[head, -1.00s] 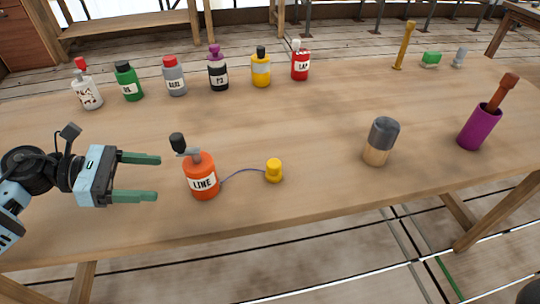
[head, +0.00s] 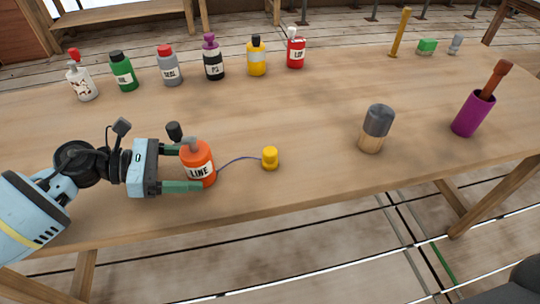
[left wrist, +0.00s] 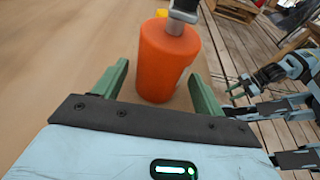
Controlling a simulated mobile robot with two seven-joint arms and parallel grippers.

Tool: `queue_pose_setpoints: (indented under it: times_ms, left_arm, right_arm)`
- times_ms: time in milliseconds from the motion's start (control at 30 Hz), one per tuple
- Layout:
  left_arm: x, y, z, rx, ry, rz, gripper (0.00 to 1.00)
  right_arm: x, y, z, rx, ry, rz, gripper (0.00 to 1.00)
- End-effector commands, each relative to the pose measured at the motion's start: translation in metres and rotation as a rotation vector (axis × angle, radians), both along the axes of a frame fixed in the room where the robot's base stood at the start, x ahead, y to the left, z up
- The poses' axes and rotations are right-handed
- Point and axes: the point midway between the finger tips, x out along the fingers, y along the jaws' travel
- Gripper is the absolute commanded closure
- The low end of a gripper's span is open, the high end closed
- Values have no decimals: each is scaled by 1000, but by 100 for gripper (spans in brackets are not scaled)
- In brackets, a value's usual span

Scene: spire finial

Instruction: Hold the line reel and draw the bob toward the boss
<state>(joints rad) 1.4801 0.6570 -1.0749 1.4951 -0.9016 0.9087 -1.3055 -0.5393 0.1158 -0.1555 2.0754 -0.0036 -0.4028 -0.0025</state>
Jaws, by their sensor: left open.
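The line reel (head: 197,160) is an orange bottle-like body labelled LINE with a dark-knobbed top, upright on the table. A thin grey line runs from it to the yellow bob (head: 270,159), which stands just right of it. My left gripper (head: 190,167) is open, its green fingers on either side of the reel. The left wrist view shows the reel (left wrist: 165,65) between the open fingers; contact cannot be told. I cannot tell which object is the boss. Parts of my right arm show at the right of the left wrist view; its jaw state is unclear.
A grey-topped wooden cylinder (head: 375,130) and a purple holder (head: 472,115) with a brown handle stand to the right. Several labelled bottles line the back left. Table between bob and cylinder is clear.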

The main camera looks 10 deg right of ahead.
Motion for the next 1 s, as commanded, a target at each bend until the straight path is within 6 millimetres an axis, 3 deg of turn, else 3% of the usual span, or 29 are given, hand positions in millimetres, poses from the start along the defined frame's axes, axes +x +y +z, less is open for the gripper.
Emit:
queue_pose_setpoints:
  times_ms: [200,533,800,1000]
  left_arm:
    - [0,-12,-4,0,0,0,30]
    - [0,-14,-4,0,0,0,30]
    - [0,-14,-4,0,0,0,61]
    - [0,-14,-4,0,0,0,61]
  right_arm:
    - [-1,0,-2,-1,4,1,64]
    - [4,-1,-1,-3,-5,4,64]
    - [5,-1,-1,-4,-7,6,64]
    - [5,-1,-1,-4,-7,6,64]
